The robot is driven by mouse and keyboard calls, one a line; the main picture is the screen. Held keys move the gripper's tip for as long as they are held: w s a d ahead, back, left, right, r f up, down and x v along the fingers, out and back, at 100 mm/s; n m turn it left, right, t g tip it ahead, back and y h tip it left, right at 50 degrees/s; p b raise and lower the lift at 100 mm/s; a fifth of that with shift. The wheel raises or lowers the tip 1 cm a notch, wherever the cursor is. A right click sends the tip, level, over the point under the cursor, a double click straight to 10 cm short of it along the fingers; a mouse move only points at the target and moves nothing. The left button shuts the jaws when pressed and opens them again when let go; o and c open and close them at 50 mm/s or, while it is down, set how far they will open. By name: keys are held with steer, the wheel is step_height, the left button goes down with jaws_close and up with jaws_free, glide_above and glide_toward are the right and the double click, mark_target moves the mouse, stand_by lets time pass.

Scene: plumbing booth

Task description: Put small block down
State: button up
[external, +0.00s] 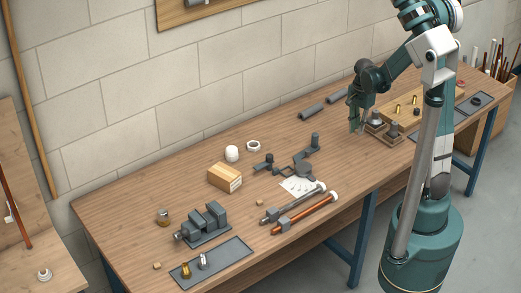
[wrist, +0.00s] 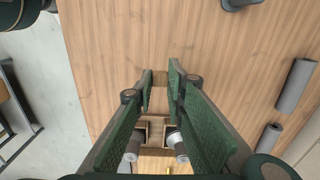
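In the external view my gripper (external: 355,128) is low over the right part of the bench, just left of a wooden holder with metal fittings. The held block cannot be made out there, and its exact height above the bench is unclear. Two other small wooden blocks lie on the bench: one near the middle (external: 260,203) and one at the front left (external: 157,265).
The wooden holder (external: 382,134) with dark fittings stands close beside my gripper. Grey pipe pieces (external: 312,111) lie behind it to the left. A vise (external: 205,225), a larger wood block (external: 225,177) and wrenches (external: 305,214) lie farther left. Bare bench lies left of my gripper.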

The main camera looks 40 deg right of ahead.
steer(key=w+a+r+n+p, duration=0.1)
steer(key=w+a+r+n, duration=0.15)
steer(key=w+a, duration=0.45)
steer(key=w+a+r+n+p, duration=0.1)
steer(key=w+a+n, duration=0.25)
steer(key=a, duration=0.75)
steer(key=w+a+r+n+p, duration=0.1)
steer(key=w+a+n+p, duration=0.15)
steer(key=w+a, duration=0.45)
steer(key=s+a+r+n+p, duration=0.1)
steer(key=a+n, duration=0.8)
steer(key=a, duration=2.4)
steer(key=shift+s+a+r+p, duration=0.15)
steer(key=shift+a+r+p, duration=0.15)
steer(key=shift+r+p, duration=0.45)
steer(key=shift+r, duration=0.1)
glide_above(226, 174)
steer(key=shift+f, duration=3.1)
